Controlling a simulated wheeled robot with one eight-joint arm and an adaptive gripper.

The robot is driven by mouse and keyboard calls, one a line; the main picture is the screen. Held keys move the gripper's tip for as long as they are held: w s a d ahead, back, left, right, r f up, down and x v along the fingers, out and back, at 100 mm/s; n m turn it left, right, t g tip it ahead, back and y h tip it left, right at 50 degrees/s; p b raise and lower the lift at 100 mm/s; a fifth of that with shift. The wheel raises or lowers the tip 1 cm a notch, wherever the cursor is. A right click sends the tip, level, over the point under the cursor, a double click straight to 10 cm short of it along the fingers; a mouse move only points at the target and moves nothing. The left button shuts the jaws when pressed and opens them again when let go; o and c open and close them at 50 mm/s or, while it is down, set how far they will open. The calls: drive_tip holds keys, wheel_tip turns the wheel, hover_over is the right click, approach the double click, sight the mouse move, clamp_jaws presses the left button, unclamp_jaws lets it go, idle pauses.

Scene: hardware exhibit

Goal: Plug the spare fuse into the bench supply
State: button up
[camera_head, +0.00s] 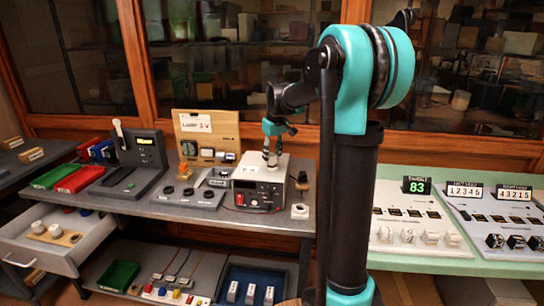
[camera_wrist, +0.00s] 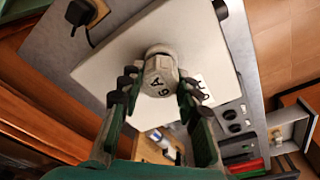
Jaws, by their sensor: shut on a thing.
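The bench supply (camera_head: 258,192) is a box with a white top and dark front panel, standing on the grey bench. Its white top (camera_wrist: 115,65) fills the middle of the wrist view. My gripper (camera_head: 271,158) is above that top, pointing down. In the wrist view my gripper (camera_wrist: 157,92) has its fingers closed on both sides of a pale faceted fuse cap (camera_wrist: 158,76) marked "6 A". A round collar shows at the cap's far side. The fuse's lower end is hidden, so I cannot tell whether it is seated or held just above the top.
A small white block (camera_head: 299,211) stands right of the supply. A black plug-like piece (camera_head: 302,180) is beside it. A wooden panel (camera_head: 207,135) stands behind left. An open drawer (camera_head: 60,238) holds pale round caps. A green counter (camera_head: 420,262) with displays is at right.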

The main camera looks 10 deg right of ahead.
drive_tip(key=shift+f, duration=0.5)
idle(1.0)
drive_tip(key=o, duration=1.6)
drive_tip(key=shift+o, duration=0.2)
drive_tip(key=shift+r, duration=3.55)
drive_tip(key=s+d+f+m+t, duration=0.1)
drive_tip(key=s+f, duration=0.6)
drive_tip(key=s, duration=0.3)
drive_tip(key=s+d+f+m, duration=0.1)
drive_tip(key=s+f+m, duration=0.1)
drive_tip(key=s+f, duration=0.6)
drive_tip(key=s+d+f+m+t, duration=0.1)
drive_tip(key=s+d+f+m, duration=0.1)
drive_tip(key=s+f, duration=0.6)
drive_tip(key=shift+s+t+h, duration=0.3)
drive_tip(key=shift+s+h, duration=0.1)
drive_tip(key=shift+s, duration=1.8)
drive_tip(key=shift+c, duration=0.2)
